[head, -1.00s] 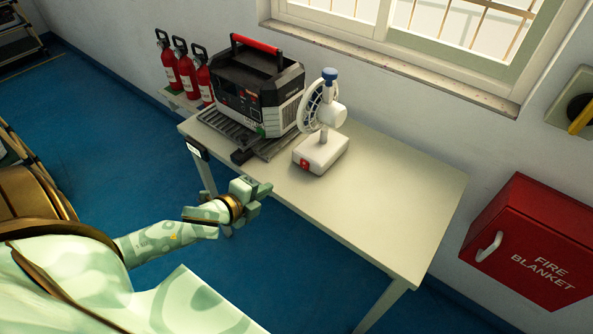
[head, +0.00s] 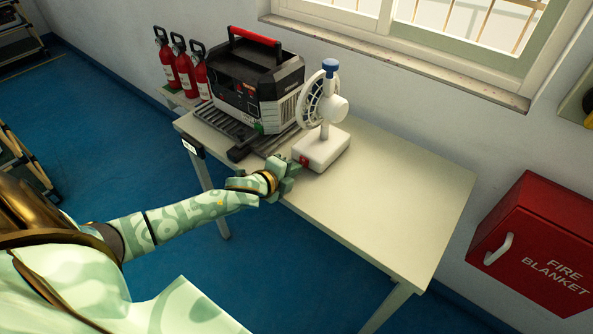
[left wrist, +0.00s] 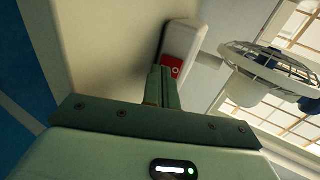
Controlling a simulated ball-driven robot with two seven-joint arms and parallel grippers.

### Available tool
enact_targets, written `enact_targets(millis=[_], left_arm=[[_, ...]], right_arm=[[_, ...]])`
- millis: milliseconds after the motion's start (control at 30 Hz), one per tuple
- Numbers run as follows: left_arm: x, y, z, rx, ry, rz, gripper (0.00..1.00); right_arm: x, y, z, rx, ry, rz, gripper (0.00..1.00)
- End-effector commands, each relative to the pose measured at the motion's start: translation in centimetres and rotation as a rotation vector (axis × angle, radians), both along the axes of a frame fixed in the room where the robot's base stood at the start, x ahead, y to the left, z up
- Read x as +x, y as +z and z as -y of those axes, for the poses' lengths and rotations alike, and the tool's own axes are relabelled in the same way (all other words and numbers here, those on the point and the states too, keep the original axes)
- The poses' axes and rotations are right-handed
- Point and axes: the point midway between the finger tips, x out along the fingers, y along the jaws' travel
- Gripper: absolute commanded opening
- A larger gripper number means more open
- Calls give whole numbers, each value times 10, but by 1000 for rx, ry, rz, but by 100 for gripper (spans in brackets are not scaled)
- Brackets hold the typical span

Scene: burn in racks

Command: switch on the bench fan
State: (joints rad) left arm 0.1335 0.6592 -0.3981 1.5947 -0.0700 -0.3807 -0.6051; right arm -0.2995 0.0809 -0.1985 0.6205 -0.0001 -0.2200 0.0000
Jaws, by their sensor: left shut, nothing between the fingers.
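The bench fan (head: 323,148) stands upright on the table, with a white base, a caged head and a blue knob on top. Its red switch (head: 304,161) is on the base's front left end. My left gripper (head: 293,165) is shut and empty, with its fingertips close to the switch. In the left wrist view the shut fingers (left wrist: 160,88) point at the red switch (left wrist: 173,68); I cannot tell if they touch it. The fan head (left wrist: 265,65) is at the right there. My right gripper is not in view.
The pale table (head: 400,205) is clear right of the fan. A black and grey machine with a red handle (head: 258,80) stands left of the fan on a slatted tray. Several red extinguishers (head: 184,72) and a red fire blanket box (head: 530,245) are nearby.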

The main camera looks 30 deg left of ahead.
Motion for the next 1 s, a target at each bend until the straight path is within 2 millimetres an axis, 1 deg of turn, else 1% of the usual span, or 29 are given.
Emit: enact_targets(millis=[33,167,467,567,767,1000], left_arm=[[4,-1,0,0,0,1,0],[9,-1,1,0,1,1,0],[9,0,1,-1,0,1,0],[14,-1,1,-2,1,1,0],[14,-3,1,-1,0,1,0],[14,5,1,-1,1,3,0]], right_arm=[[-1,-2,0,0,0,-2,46],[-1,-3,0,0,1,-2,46],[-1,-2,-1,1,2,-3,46],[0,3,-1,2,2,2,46],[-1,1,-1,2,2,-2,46],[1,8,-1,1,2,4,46]])
